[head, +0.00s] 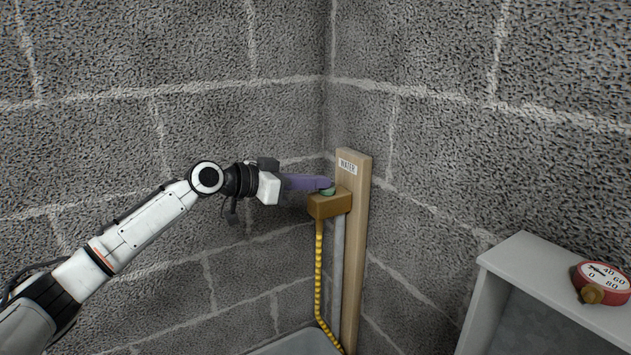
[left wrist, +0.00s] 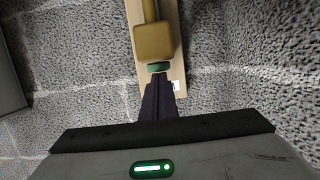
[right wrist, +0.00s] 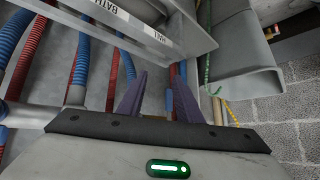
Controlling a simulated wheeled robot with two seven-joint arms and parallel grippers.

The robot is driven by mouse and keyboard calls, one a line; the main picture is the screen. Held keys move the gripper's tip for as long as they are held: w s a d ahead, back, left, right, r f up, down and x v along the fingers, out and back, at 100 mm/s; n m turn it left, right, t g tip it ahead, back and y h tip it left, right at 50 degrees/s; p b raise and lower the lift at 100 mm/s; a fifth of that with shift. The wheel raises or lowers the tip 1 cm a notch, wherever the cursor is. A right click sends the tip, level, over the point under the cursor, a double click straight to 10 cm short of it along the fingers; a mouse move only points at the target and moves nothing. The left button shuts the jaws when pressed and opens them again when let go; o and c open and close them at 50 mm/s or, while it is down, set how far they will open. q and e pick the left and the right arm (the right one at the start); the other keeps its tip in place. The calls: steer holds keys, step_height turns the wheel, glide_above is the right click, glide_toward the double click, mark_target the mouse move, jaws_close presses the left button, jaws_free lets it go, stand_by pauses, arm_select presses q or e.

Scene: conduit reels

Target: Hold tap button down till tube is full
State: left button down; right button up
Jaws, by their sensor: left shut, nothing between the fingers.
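A brass-coloured tap block (head: 328,206) is fixed to an upright wooden board (head: 355,240) labelled WATER. Its green button (head: 327,191) is on top; in the left wrist view the green button (left wrist: 158,67) lies right at my fingertips. My left gripper (head: 318,184) is shut and empty, its purple fingers at the button. I cannot tell how far the button is pressed. A yellow ribbed tube (head: 319,270) hangs below the tap, beside a pale grey strip (head: 338,260); no fill level can be made out. My right gripper (right wrist: 158,95) is open and away from the tap.
A grey basin rim (head: 300,343) lies below the tap. Block walls meet in a corner behind it. Blue conduits (right wrist: 127,65) and red conduits surround my right gripper, under a labelled grey ledge.

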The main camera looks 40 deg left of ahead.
arm_select(q)
steer(key=shift+f, duration=0.3)
arm_select(e)
steer(key=shift+r, duration=0.15)
